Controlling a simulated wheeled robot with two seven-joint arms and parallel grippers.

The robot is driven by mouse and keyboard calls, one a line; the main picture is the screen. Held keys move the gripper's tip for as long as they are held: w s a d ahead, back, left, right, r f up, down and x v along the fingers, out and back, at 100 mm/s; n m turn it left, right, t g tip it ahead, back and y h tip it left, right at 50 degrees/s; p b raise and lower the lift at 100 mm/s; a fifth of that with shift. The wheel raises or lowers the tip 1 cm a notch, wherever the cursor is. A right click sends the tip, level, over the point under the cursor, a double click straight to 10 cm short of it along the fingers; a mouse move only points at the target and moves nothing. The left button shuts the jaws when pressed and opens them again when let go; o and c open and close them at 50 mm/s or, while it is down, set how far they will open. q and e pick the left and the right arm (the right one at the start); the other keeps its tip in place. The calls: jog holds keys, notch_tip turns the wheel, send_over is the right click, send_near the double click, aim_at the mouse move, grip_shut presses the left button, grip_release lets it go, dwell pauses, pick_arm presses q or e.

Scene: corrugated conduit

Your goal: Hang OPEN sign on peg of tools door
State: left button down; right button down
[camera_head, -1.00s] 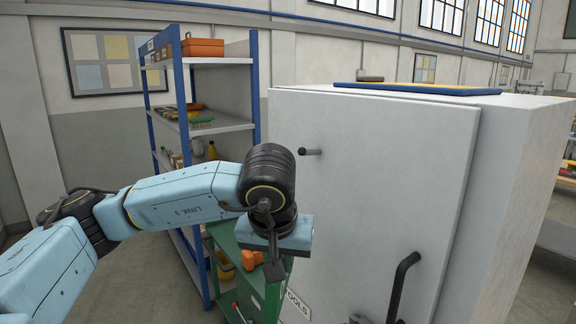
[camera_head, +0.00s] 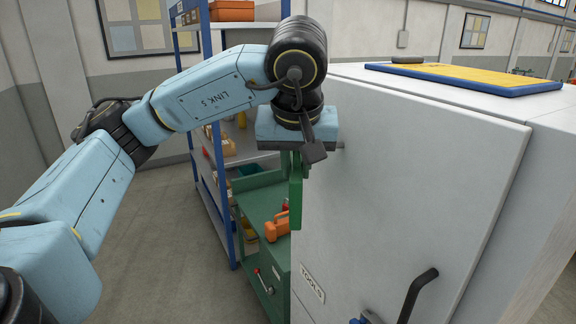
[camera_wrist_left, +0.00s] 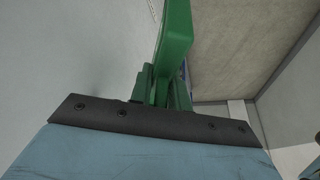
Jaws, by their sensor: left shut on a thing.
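The white cabinet door (camera_head: 420,165) carries a TOOLS label (camera_head: 312,283) low on its left. The peg (camera_head: 341,145) sticks out high on the door, and my left gripper's wrist hides most of it. My left gripper (camera_head: 293,155) is beside the door's left edge, near the peg's height. It is shut on the green OPEN sign (camera_head: 296,195), which hangs down edge-on, so its lettering cannot be read. In the left wrist view the sign (camera_wrist_left: 175,35) rises from between the fingers (camera_wrist_left: 160,88), close to the pale door surface. My right gripper is not in view.
A black door handle (camera_head: 415,292) stands out low on the door. A yellow board with a blue rim (camera_head: 470,77) lies on the cabinet top. Left of the cabinet are a green cart (camera_head: 262,200) with an orange tool (camera_head: 277,228) and a blue-framed shelf (camera_head: 215,130).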

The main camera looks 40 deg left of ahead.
pick_arm(q)
jog(key=shift+w+d, duration=0.2)
jog(key=shift+w, duration=0.3)
jog(key=w, duration=0.1)
jog(key=w+d, duration=0.1)
jog(key=w, duration=0.1)
jog(key=w+d+b, duration=0.1)
jog(key=shift+w+d+f, duration=0.15)
jog(key=shift+w+f, duration=0.25)
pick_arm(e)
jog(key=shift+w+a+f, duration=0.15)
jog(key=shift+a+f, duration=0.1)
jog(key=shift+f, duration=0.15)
pick_arm(q)
jog(key=shift+f, duration=0.25)
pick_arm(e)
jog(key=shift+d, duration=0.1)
pick_arm(q)
jog(key=c, duration=1.2)
grip_release()
jog(key=shift+f, duration=0.1)
